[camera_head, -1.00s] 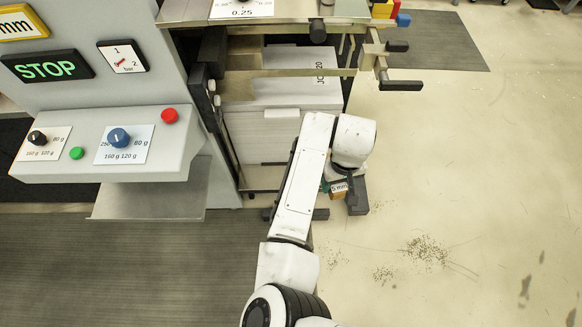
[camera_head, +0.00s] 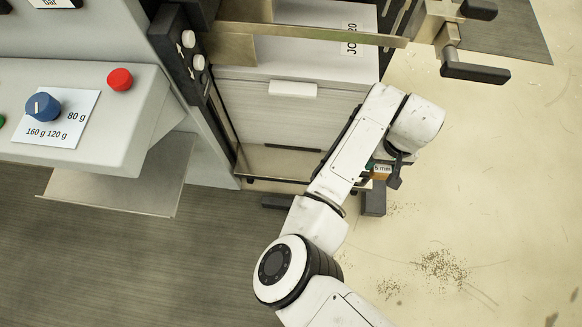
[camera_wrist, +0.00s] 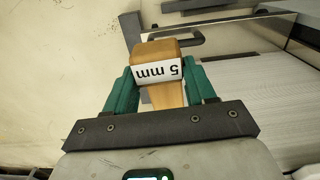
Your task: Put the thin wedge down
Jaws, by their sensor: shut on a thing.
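The wedge (camera_wrist: 158,72) is a tan wooden block with a white label reading 5 mm. In the wrist view it sits between the green fingers of my gripper (camera_wrist: 163,88), which is shut on it. In the head view only a small part of the wedge (camera_head: 383,169) shows, beside the end of my arm and low in front of the paper stack's right corner. My gripper (camera_head: 376,174) is mostly hidden there by my own arm. I cannot tell whether the wedge touches anything below it.
A white paper stack (camera_head: 290,108) stands in the machine bay behind my arm. A metal bar with a dark handle (camera_head: 475,73) juts out at upper right. The control panel (camera_head: 85,120) and a metal tray (camera_head: 118,188) are at left. Floor at right is open, with scattered debris (camera_head: 440,268).

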